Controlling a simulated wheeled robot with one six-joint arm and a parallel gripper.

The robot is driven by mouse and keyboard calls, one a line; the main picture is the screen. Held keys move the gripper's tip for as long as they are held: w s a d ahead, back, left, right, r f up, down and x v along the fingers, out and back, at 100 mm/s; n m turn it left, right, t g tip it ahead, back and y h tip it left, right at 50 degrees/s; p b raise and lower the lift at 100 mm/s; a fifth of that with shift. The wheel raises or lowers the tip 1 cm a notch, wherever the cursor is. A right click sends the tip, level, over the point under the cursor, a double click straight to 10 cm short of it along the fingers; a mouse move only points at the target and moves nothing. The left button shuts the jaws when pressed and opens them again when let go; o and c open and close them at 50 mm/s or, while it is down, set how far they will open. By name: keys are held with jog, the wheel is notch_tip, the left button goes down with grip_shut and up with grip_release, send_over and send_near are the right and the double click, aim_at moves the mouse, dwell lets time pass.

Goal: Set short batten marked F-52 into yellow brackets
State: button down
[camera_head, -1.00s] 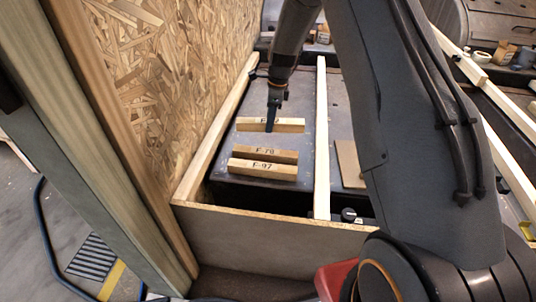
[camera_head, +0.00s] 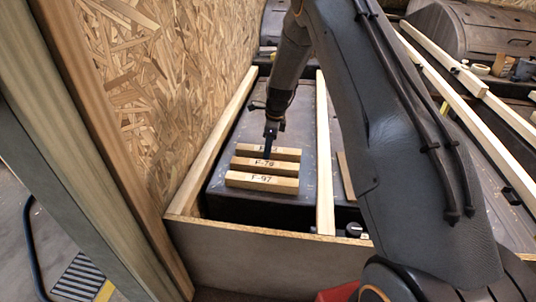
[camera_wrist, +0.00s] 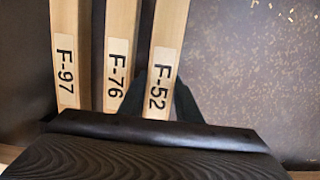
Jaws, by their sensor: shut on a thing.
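The short batten marked F-52 (camera_wrist: 163,75) is the rightmost of three pale battens in the wrist view. In the head view it is the rear batten (camera_head: 285,154), its label partly covered by my gripper (camera_head: 270,145). The dark fingers show on both sides of F-52 in the wrist view, and my gripper is shut on it. It lies nearly parallel to the middle batten, marked F-76 (camera_wrist: 115,60), with a narrow gap between them. I cannot make out the yellow brackets; a small yellow spot (camera_head: 444,107) shows beside my arm.
Batten F-97 (camera_head: 262,182) lies in front of F-76 on the dark surface (camera_head: 308,170). A long pale rail (camera_head: 325,160) runs on the right and another (camera_head: 215,140) along the chipboard wall (camera_head: 180,80). A front board (camera_head: 250,250) closes the near side. My arm hides much on the right.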

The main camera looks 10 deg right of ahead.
jog(key=shift+f, duration=0.6)
jog(key=shift+f, duration=0.1)
jog(key=c, duration=1.3)
grip_release()
